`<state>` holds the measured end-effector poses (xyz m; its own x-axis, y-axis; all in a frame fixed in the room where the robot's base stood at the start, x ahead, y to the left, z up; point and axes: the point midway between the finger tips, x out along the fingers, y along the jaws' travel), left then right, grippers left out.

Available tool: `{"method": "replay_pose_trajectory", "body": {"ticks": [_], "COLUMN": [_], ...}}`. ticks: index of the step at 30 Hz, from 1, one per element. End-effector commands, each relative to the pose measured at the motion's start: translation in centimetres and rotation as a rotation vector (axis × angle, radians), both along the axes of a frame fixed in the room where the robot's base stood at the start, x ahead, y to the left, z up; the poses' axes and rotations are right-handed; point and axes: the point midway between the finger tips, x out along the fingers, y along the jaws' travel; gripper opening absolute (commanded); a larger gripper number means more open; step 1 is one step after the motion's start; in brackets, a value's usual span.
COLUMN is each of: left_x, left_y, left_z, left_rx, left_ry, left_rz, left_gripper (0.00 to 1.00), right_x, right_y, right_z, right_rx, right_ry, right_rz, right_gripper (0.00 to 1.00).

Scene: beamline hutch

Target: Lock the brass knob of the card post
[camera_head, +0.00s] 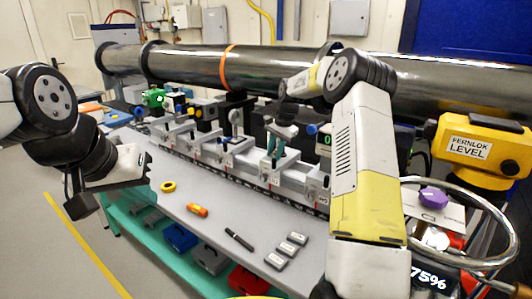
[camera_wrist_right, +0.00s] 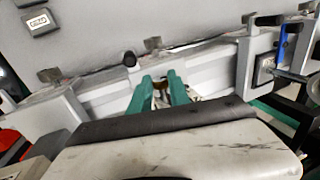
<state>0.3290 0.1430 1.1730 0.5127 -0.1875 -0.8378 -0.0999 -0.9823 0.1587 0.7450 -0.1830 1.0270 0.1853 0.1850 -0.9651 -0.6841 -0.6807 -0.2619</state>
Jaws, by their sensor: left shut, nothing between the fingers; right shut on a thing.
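My right gripper (camera_head: 273,160) reaches down to a grey carriage on the optical rail (camera_head: 235,178). In the right wrist view its two green fingers (camera_wrist_right: 161,88) are closed on a small brass-coloured part, the brass knob (camera_wrist_right: 160,103), low on the carriage's pale face. The fingers hide most of the knob, so its turned position cannot be told. The card post itself is not clearly made out behind the gripper. My left gripper (camera_head: 147,166) is shut and empty, held above the left end of the bench, away from the rail.
A yellow ring (camera_head: 168,187), an orange tool (camera_head: 197,210), a black marker (camera_head: 239,239) and small grey blocks (camera_head: 286,249) lie on the bench front. A dark beam pipe (camera_head: 190,65) runs behind the rail. A yellow level (camera_head: 480,150) stands at right.

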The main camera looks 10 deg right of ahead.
Motion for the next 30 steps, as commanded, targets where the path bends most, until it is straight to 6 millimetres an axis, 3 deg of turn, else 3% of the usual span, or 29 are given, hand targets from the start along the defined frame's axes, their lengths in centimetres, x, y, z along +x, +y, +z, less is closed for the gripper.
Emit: {"method": "replay_pose_trajectory", "body": {"ticks": [14,15,18,30], "left_x": [0.0,0.0,0.0,0.0], "left_y": [0.0,0.0,0.0,0.0], "left_z": [0.0,0.0,0.0,0.0], "left_rx": [0.0,0.0,0.0,0.0], "left_ry": [0.0,0.0,0.0,0.0], "left_rz": [0.0,0.0,0.0,0.0], "left_gripper": [0.0,0.0,0.0,0.0], "right_x": [-0.19,-0.18,-0.18,-0.31], "right_y": [-0.09,-0.08,-0.09,-0.34], "right_z": [-0.07,-0.06,-0.06,0.58], "right_rx": [0.077,0.077,0.077,0.074], "right_ry": [-0.077,-0.077,-0.077,-0.078], "right_rz": [-0.001,0.0,0.0,-0.002], "right_gripper": [0.0,0.24,0.44,0.44]}}
